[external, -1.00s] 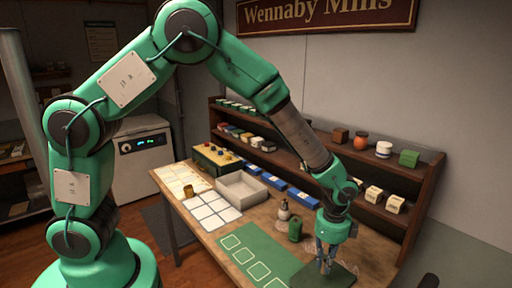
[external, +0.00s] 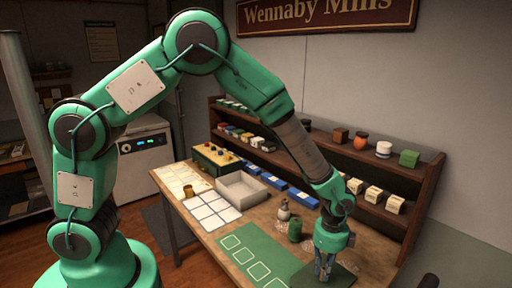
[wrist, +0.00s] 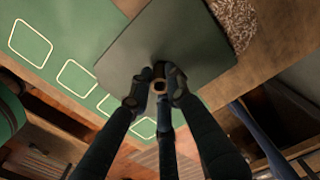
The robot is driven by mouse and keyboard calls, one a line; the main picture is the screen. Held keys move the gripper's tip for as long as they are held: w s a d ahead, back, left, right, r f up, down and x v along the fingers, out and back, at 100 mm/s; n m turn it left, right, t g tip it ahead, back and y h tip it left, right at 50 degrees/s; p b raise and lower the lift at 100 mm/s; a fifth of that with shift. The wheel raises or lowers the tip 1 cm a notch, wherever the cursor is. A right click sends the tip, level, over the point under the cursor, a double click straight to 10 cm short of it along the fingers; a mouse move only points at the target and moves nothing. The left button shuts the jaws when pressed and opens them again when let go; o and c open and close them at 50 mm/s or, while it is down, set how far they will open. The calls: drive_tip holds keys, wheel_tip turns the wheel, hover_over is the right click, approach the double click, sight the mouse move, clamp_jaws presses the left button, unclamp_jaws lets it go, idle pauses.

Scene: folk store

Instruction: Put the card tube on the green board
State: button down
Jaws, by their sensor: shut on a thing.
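My gripper (external: 323,274) points down over the dark green board (external: 343,278) at the front right end of the table. In the wrist view my gripper (wrist: 158,84) is shut on a small brown tube with an open, hollow end, which looks like the card tube (wrist: 160,87). The green board (wrist: 185,38) lies flat beneath the fingertips, and the tube is over its near part, inside the edge. I cannot tell whether the tube touches the board. In the external view the fingers hide the tube.
A green mat (external: 240,247) with white outlined squares lies left of the board. A green container (external: 295,229) and a pale bottle (external: 284,210) stand behind it. A grey tray (external: 241,188) and blue boxes (external: 300,198) sit further back. A stocked shelf (external: 400,222) runs along the wall.

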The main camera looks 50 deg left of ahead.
drive_tip(key=shift+f, duration=0.1)
drive_tip(key=c, duration=1.6)
unclamp_jaws()
drive_tip(key=shift+c, duration=0.2)
wheel_tip(320, 180, up, 12)
drive_tip(key=p, duration=0.1)
